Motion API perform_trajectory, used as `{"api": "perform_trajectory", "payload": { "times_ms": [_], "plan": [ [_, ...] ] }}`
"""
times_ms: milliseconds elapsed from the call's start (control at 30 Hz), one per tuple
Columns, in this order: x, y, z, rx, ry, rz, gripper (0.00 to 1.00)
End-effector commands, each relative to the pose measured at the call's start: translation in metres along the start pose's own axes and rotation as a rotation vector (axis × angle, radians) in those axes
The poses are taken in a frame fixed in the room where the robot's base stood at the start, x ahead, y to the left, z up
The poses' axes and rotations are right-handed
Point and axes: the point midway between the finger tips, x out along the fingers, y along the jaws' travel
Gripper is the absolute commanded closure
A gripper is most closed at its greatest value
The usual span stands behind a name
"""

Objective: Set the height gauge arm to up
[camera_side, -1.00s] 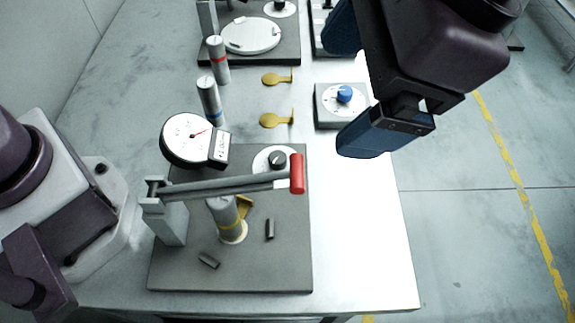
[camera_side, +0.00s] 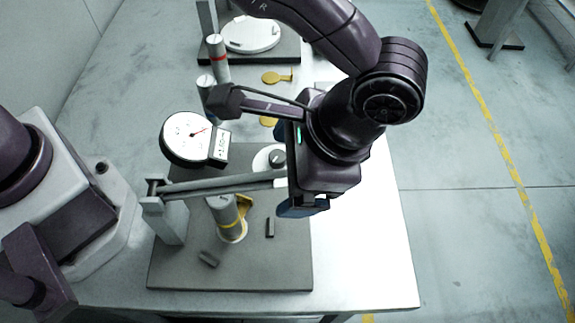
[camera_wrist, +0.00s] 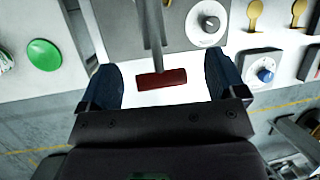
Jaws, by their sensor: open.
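The height gauge arm is a grey bar (camera_side: 225,184) that runs from a grey post (camera_side: 170,215) at the left toward my gripper. Its red handle (camera_wrist: 161,79) lies between my two open fingers in the wrist view, with space on both sides. In the side view my gripper (camera_side: 302,205) covers the handle. The gripper (camera_wrist: 164,88) is open and empty. A dial gauge (camera_side: 188,138) with a small readout stands behind the bar. A grey cylinder with a yellow band (camera_side: 226,215) stands upright under the bar on the dark base plate (camera_side: 270,272).
A white dial with a dark knob (camera_wrist: 207,24) is beside the bar. A blue knob (camera_wrist: 265,75) and a green button (camera_wrist: 43,55) lie to either side in the wrist view. Grey cylinders (camera_side: 217,58) stand behind. The table's right front (camera_side: 365,265) is clear.

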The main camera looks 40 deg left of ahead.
Motion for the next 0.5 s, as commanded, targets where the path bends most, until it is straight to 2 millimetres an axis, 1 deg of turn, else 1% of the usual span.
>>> {"api": "perform_trajectory", "payload": {
  "times_ms": [33,100,200,467,500],
  "plan": [
    [0.006,0.000,0.000,0.000,-0.002,0.000,0.10],
    [0.012,0.000,0.000,0.000,-0.002,0.000,0.10],
    [0.016,0.000,0.000,0.000,0.000,0.001,0.10],
    [0.017,0.000,0.000,0.000,0.000,0.001,0.10],
    [0.017,0.000,0.000,0.000,0.000,0.001,0.17]
  ]
}}
